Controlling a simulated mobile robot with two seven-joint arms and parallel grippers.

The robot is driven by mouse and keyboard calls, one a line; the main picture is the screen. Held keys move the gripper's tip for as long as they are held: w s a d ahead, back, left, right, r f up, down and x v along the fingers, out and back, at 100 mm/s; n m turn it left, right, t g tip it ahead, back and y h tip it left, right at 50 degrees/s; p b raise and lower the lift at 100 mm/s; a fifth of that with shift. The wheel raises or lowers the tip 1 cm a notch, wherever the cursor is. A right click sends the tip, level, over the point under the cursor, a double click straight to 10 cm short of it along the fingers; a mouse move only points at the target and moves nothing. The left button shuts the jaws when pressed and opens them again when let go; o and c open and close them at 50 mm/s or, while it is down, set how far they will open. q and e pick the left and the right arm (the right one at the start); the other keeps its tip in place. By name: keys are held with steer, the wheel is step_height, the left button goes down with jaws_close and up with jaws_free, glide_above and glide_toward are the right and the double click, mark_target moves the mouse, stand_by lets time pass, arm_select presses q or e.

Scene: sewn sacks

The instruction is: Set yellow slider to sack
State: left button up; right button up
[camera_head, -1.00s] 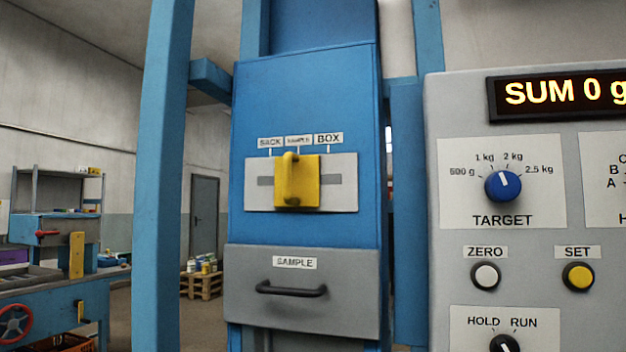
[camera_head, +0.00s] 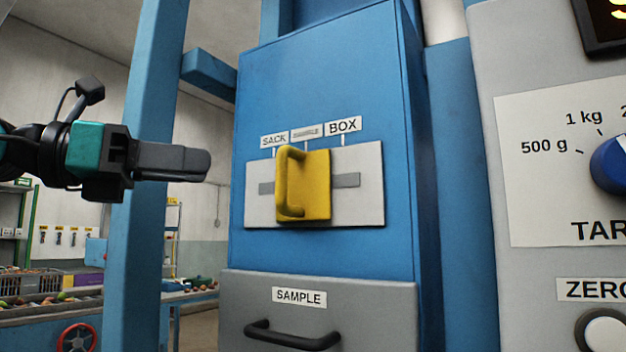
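The SACK label (camera_head: 274,140) is at the left and the BOX label (camera_head: 342,126) at the right. The slider has an upright bar handle on its left part. My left gripper (camera_head: 207,164) comes in from the left and points right, left of the slider and apart from it. Its fingers are seen side-on, so I cannot tell whether they are open. My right gripper is not in view.
A blue post (camera_head: 152,130) stands behind my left gripper. Below the slider is a grey SAMPLE drawer (camera_head: 375,310) with a black handle (camera_head: 291,335). A grey control panel (camera_head: 520,280) with a blue dial (camera_head: 609,166) is at the right.

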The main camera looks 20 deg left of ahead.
mark_target(280, 197)
arm_select(q)
steer(key=x, duration=0.4)
steer(key=p+x, duration=0.1)
steer(key=x, duration=0.3)
steer(key=p+x, duration=0.1)
steer(key=x, duration=0.3)
steer(key=shift+w+r, duration=0.2)
steer(key=shift+r, duration=0.1)
steer(key=shift+a, duration=0.1)
jaws_close()
steer(key=shift+a, duration=0.1)
